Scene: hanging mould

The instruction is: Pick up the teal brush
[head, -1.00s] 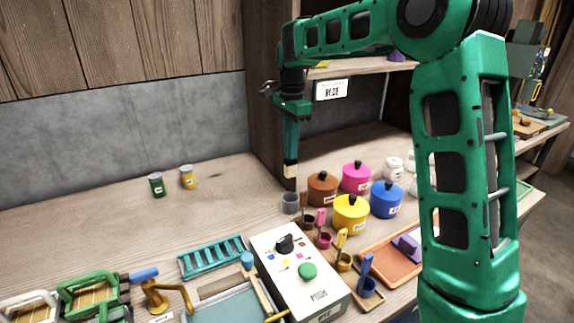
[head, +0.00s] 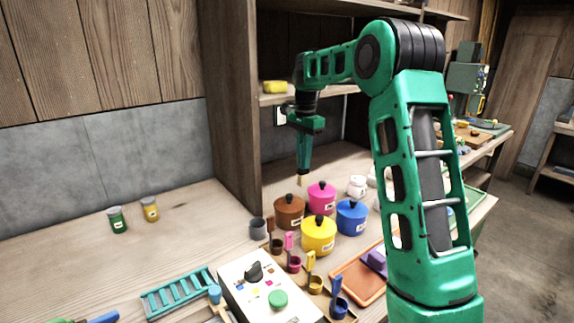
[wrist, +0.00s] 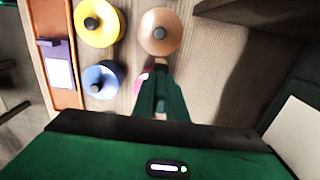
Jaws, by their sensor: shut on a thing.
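My gripper (head: 303,148) hangs pointing down, shut on the teal brush (head: 303,165), a slim upright teal stick with a pale tip. The tip hangs in the air, by the brown pot (head: 288,212) and the pink pot (head: 321,198) in the head view.
A yellow pot (head: 318,236) and a blue pot (head: 352,217) stand beside the others. A white control box (head: 262,290) stands at front. A shelf (head: 310,92) hangs behind. The bench at left is mostly clear.

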